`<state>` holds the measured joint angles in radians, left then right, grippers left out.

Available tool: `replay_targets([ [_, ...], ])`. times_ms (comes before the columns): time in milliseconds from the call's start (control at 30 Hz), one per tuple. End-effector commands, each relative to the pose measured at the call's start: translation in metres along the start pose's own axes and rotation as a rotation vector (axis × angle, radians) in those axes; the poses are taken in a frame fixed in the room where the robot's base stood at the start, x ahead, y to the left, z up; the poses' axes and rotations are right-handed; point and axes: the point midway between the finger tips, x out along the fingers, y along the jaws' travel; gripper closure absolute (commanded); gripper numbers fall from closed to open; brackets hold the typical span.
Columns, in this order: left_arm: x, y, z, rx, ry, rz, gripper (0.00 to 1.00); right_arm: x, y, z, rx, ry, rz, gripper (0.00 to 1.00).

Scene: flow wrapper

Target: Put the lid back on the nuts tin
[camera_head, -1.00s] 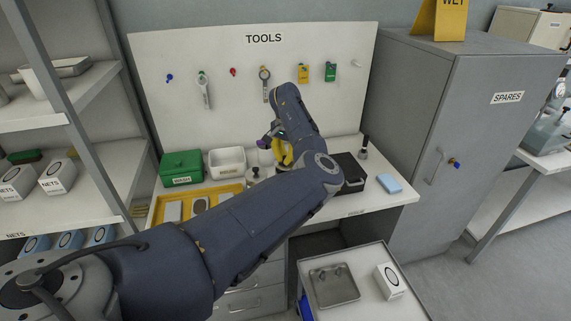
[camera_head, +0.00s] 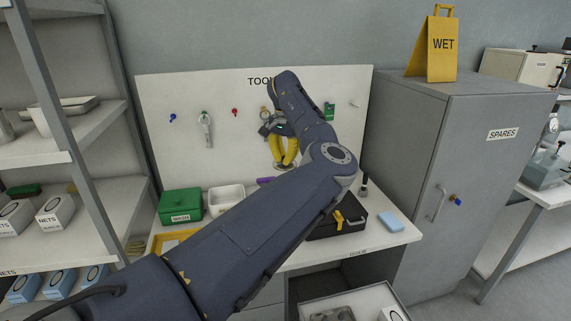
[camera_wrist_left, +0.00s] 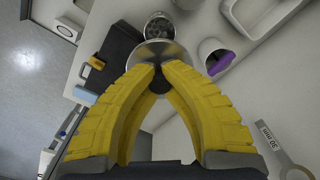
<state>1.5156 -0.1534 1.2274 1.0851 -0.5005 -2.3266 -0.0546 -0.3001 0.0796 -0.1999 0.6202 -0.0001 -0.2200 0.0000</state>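My left gripper (camera_wrist_left: 160,72) shows in the wrist view with its two yellow fingers together at the tips, shut on a dark knob. A round silvery lid (camera_wrist_left: 146,50) sits at the fingertips, just beyond the knob. Past the lid is a round open tin (camera_wrist_left: 158,27) with dark grainy contents, apparently the nuts tin; the lid hides part of it. The lid is apart from the bench, held up. In the head view my left gripper (camera_head: 284,160) is raised in front of the tool board, fingers pointing down. My arm hides the tin there. My right gripper is not in view.
A black case (camera_head: 325,230) with a yellow latch and a blue block (camera_head: 390,220) lie on the bench's right side. A green box (camera_head: 180,204), a white bin (camera_head: 226,198) and a yellow tray (camera_head: 160,243) are left. A white cup (camera_wrist_left: 208,48) with a purple item is near the tin.

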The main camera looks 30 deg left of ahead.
Motion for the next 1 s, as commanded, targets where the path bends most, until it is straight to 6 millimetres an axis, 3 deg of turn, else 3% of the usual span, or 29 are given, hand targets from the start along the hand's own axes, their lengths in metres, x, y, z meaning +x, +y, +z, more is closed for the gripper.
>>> replay_targets([
  [233,0.062,-0.003,0.013,-0.003,-0.005,0.000,1.00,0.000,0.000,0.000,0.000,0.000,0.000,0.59],
  [467,0.112,-0.003,0.011,0.007,0.001,0.000,1.00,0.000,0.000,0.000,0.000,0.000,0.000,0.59],
  [633,0.110,0.000,-0.001,0.018,0.005,0.001,1.00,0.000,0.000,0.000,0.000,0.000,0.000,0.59],
  [1000,0.121,0.000,-0.003,0.020,0.006,0.001,1.00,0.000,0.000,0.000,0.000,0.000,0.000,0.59],
])
